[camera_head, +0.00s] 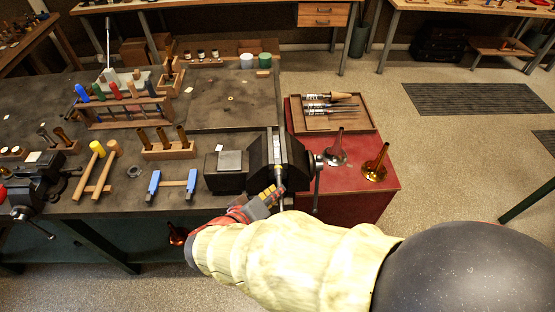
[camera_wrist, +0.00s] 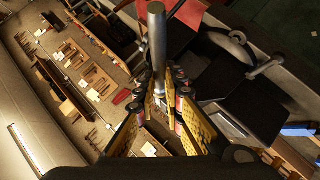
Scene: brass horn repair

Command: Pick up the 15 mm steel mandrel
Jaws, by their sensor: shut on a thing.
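My gripper (camera_head: 268,198) is at the front edge of the bench, just in front of the vise (camera_head: 277,150). In the wrist view my gripper (camera_wrist: 162,98) has its yellow-padded fingers closed on a plain grey steel rod, the steel mandrel (camera_wrist: 157,45). The mandrel sticks out beyond the fingertips with its round end toward the camera. Its lower part is hidden between the fingers. No size marking on it can be read.
A wooden tray (camera_head: 366,126) with several labelled tools lies on the red cabinet (camera_head: 350,192). A steel block (camera_head: 229,161), a blue-ended stand (camera_head: 174,185) and mallets are left of the vise.

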